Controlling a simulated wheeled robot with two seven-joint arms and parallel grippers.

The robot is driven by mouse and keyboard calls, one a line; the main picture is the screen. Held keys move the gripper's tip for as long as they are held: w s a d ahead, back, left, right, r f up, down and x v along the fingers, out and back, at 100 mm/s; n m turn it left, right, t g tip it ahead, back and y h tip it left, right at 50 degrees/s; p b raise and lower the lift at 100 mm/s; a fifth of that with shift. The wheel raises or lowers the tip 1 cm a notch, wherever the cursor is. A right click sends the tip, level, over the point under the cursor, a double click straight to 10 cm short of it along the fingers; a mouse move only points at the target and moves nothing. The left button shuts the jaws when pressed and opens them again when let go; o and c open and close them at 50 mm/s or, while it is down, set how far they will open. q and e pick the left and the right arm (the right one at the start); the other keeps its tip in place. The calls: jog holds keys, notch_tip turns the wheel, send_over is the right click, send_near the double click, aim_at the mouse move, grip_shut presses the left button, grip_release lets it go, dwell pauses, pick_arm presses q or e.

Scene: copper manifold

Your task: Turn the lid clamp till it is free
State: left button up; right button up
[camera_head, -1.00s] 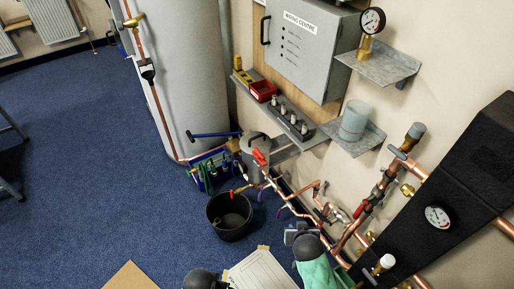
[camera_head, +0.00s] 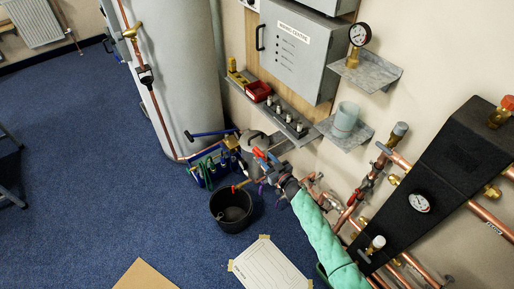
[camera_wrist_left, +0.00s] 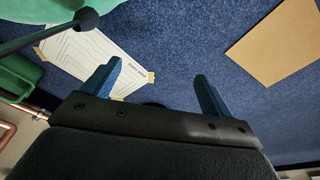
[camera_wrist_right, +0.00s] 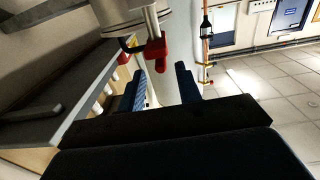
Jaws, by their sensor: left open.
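My right gripper (camera_head: 280,171) reaches from the lower right, on a green-sleeved arm, towards a red-handled part (camera_head: 260,154) beside the grey canister (camera_head: 254,139). I cannot tell whether this red part is the lid clamp. In the right wrist view, the right gripper (camera_wrist_right: 158,88) has its fingers apart. A red handle (camera_wrist_right: 156,54) on a pale shaft shows just beyond the fingertips, with nothing clearly gripped. My left gripper (camera_wrist_left: 158,82) is open and empty in the left wrist view, above the blue carpet, and is out of the head view.
Copper pipework (camera_head: 352,205) and a black sloping casing (camera_head: 455,160) lie to the right. A black bucket (camera_head: 232,208) stands on the floor by the canister. A shelf (camera_head: 290,124) with fittings is above.

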aim_at(255, 147)
jog(key=p+x, duration=0.1)
jog(key=x, duration=0.5)
jog(key=shift+a, duration=0.2)
jog(key=shift+x, duration=0.85)
pick_arm(q)
jog(key=s+f, duration=0.1)
jog(key=s+a+f, duration=0.1)
jog(key=shift+a+f, duration=0.3)
jog(key=shift+f, duration=0.05)
pick_arm(e)
grip_shut()
